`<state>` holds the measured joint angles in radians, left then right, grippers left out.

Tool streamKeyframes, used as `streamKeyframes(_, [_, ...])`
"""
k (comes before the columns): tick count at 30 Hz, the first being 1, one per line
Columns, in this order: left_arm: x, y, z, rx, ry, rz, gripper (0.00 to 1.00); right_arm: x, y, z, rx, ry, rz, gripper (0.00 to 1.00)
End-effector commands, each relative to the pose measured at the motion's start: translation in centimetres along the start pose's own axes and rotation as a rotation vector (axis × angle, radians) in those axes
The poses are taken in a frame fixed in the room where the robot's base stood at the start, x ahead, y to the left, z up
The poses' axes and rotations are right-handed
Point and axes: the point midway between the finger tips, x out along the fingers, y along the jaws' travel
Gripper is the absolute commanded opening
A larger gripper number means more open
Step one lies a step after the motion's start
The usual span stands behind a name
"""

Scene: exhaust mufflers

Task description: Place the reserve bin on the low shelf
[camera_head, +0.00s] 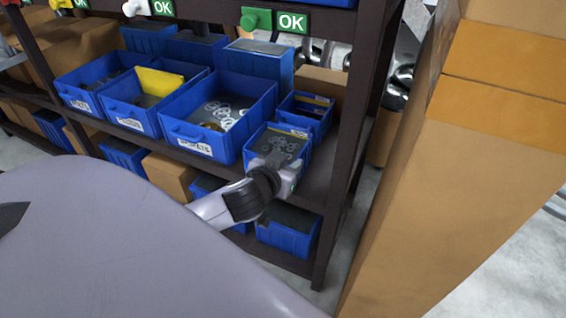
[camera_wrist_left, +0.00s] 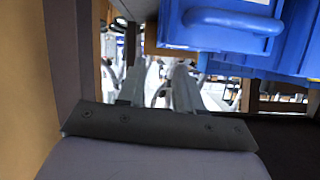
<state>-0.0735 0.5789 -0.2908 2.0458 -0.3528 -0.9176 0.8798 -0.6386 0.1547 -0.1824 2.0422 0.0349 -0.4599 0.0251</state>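Small blue bins stand at the right end of the shelf's middle level. The front bin (camera_head: 262,142) holds metal rings, and another bin (camera_head: 308,104) sits behind it. No readable label tells me which is the reserve bin. My left gripper (camera_head: 277,160) is in front of the front bin and hides part of it. In the left wrist view its two fingers (camera_wrist_left: 158,88) stand apart with nothing between them. A blue bin with a handle (camera_wrist_left: 235,22) is above and right of the fingers there. My right gripper is not in view.
The low shelf (camera_head: 268,257) carries several blue bins, one (camera_head: 288,232) near its right end, and cardboard boxes (camera_head: 170,177). A dark shelf post (camera_head: 345,150) and a tall cardboard stack (camera_head: 455,200) stand to the right. Larger blue bins (camera_head: 215,110) fill the middle level leftward.

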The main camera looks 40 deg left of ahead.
Motion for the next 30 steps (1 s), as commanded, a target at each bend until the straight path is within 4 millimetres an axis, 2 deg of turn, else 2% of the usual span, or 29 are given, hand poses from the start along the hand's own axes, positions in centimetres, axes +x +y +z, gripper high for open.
streamKeyframes(3, [-1.4,0.0,0.0,0.0,-0.001,0.001,0.35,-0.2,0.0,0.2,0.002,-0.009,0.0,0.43])
streamKeyframes(8, [-2.4,0.1,0.1,0.001,-0.003,0.002,0.35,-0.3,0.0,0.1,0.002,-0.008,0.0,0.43])
streamKeyframes(10, [-2.7,0.6,1.2,0.008,-0.024,0.022,0.35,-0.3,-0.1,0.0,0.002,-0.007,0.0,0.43])
streamKeyframes(11, [-2.9,1.0,2.0,0.014,-0.041,0.038,0.35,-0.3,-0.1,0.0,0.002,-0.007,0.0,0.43])
streamKeyframes(14, [-4.1,3.3,6.3,0.048,-0.119,0.129,0.35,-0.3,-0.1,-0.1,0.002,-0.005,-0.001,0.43])
streamKeyframes(18, [-7.3,7.2,12.9,0.082,-0.209,0.286,0.35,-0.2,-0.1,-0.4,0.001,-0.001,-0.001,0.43])
streamKeyframes(21, [-9.7,9.2,16.2,0.09,-0.234,0.365,0.35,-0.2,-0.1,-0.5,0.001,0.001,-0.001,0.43])
streamKeyframes(25, [-11.9,10.5,18.6,0.091,-0.24,0.413,0.35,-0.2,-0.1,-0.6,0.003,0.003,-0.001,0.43])
streamKeyframes(30, [-12.8,11.0,19.4,0.096,-0.234,0.429,0.35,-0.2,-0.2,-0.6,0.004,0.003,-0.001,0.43])
